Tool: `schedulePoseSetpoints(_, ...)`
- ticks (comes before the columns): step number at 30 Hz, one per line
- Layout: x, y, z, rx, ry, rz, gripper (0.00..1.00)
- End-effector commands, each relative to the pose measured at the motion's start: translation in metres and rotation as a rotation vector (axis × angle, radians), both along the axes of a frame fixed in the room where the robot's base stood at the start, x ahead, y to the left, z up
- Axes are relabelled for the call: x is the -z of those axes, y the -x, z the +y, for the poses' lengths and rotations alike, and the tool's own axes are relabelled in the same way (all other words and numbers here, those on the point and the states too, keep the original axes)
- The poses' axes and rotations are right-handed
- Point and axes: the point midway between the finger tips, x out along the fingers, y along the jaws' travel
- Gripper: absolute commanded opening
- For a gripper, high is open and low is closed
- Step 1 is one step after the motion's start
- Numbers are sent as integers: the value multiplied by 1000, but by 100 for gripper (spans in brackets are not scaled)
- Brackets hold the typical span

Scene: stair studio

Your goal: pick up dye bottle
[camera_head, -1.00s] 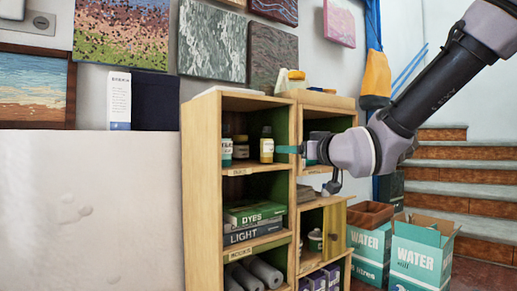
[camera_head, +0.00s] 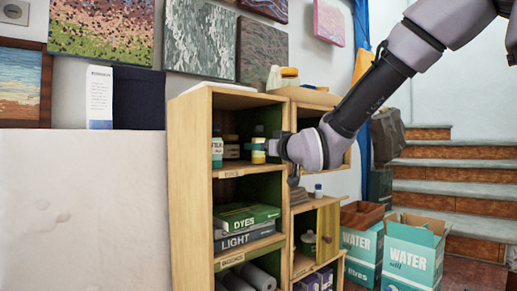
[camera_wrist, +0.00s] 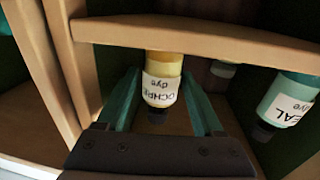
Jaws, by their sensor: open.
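The ochre dye bottle (camera_head: 258,151), yellow with a white label, stands in the upper left compartment of the wooden shelf (camera_head: 191,185). In the wrist view, which looks inverted, the ochre bottle (camera_wrist: 162,82) sits between the two green fingers of my gripper (camera_wrist: 160,76). The fingers are open, with a visible gap on either side of the label. In the head view, my gripper (camera_head: 270,147) reaches in from the right and partly covers the bottle. A teal dye bottle (camera_head: 217,150) stands to its left, also seen in the wrist view (camera_wrist: 290,100).
Another bottle (camera_head: 231,148) stands between and behind these two. Shelf boards and side walls closely surround my gripper. Boxes labelled DYES (camera_head: 247,216) and LIGHT (camera_head: 245,237) lie in the compartment below. Water cartons (camera_head: 412,252) stand on the floor at right.

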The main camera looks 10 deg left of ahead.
Motion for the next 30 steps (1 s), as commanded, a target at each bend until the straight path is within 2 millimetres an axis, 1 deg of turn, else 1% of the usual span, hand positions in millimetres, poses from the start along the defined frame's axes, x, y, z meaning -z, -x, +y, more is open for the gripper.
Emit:
schedulePoseSetpoints(3,-3,-13,15,-2,1,0,69)
schedulePoseSetpoints(7,-3,-26,25,1,2,1,69)
schedulePoseSetpoints(10,-3,-29,29,0,1,0,69)
schedulePoseSetpoints(16,-3,-30,29,0,0,0,69)
schedulePoseSetpoints(17,-3,-30,29,0,0,0,61)
schedulePoseSetpoints(18,-3,-30,29,0,1,1,46)
schedulePoseSetpoints(20,-3,-30,29,0,1,1,23)
schedulePoseSetpoints(21,-3,-30,28,0,1,1,8)
schedulePoseSetpoints(22,-3,-30,28,0,1,1,0)
schedulePoseSetpoints(30,-4,-30,28,0,0,0,0)
